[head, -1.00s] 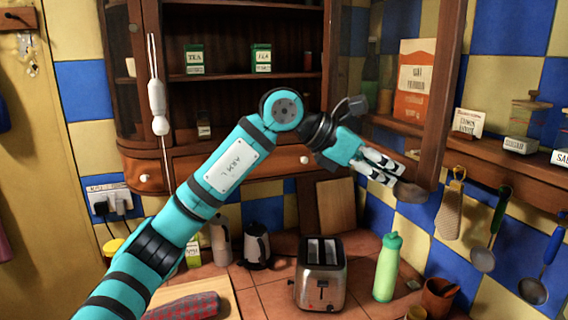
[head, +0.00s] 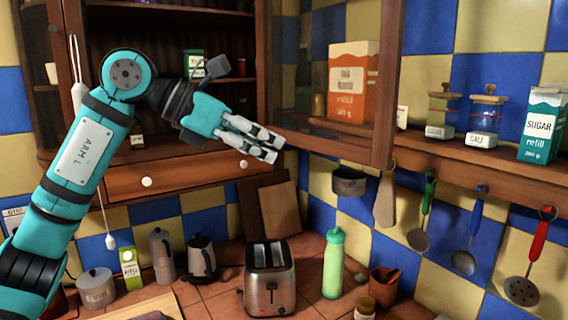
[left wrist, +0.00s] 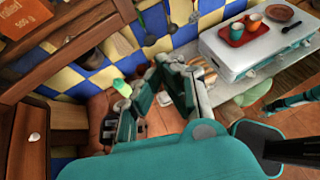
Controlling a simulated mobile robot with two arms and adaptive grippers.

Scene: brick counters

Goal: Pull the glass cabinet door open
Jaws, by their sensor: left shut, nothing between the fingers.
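The glass cabinet door (head: 387,80) has a brown wooden frame and stands swung out from the cabinet (head: 160,20). An orange box shows through its glass. The shelves beside it are exposed. My left gripper (head: 270,147) is shut and empty, in front of the cabinet at the height of the door's lower rail. It is toward the hinge side, apart from the door's free edge. In the left wrist view my left gripper's fingers (left wrist: 160,90) point over the counter with nothing between them.
A drawer (head: 180,178) with a white knob is under the shelves. A toaster (head: 269,278) and a green bottle (head: 333,262) stand on the counter. Utensils, including a green-handled ladle (head: 420,238), hang right of the door. A sugar box (head: 543,124) stands on the right shelf.

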